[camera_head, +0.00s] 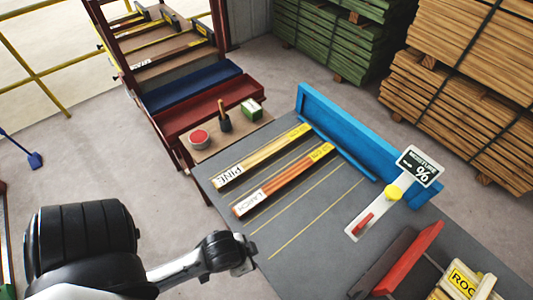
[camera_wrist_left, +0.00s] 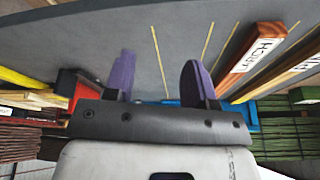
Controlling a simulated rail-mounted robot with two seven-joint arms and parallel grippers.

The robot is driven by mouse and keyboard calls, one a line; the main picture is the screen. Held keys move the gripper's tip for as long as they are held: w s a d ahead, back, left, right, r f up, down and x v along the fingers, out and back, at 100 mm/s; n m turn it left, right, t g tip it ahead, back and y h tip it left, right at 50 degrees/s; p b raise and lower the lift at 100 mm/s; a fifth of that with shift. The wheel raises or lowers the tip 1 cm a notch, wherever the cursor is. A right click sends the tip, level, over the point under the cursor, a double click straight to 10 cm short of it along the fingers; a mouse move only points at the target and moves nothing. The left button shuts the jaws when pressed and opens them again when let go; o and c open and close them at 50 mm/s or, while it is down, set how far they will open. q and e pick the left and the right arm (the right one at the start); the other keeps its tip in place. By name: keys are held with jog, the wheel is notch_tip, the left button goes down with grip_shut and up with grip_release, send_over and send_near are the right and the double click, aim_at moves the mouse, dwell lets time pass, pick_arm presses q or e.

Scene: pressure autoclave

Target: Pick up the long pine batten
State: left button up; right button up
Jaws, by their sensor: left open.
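The pine batten (camera_head: 264,158) is a light wooden bar with a white PINE label at its near end and a yellow tag at its far end. It lies on the grey table beside the redder larch batten (camera_head: 284,180). Both also show at the right of the left wrist view, the larch (camera_wrist_left: 252,60) nearer the fingers and the pine (camera_wrist_left: 300,68) beyond it. My left gripper (camera_wrist_left: 157,78) is open and empty, its purple fingers apart over the table, to the side of the larch. In the head view my left arm ends near the table's left edge. My right gripper is not seen.
A blue fence (camera_head: 350,135) borders the table's far side. A moisture sign (camera_head: 419,167) stands on a pale plate at right. A red-sided holder (camera_head: 414,258) with wood pieces is at lower right. Thin yellow lines mark bare table.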

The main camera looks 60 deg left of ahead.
pick_arm(q)
jog(key=o, duration=0.5)
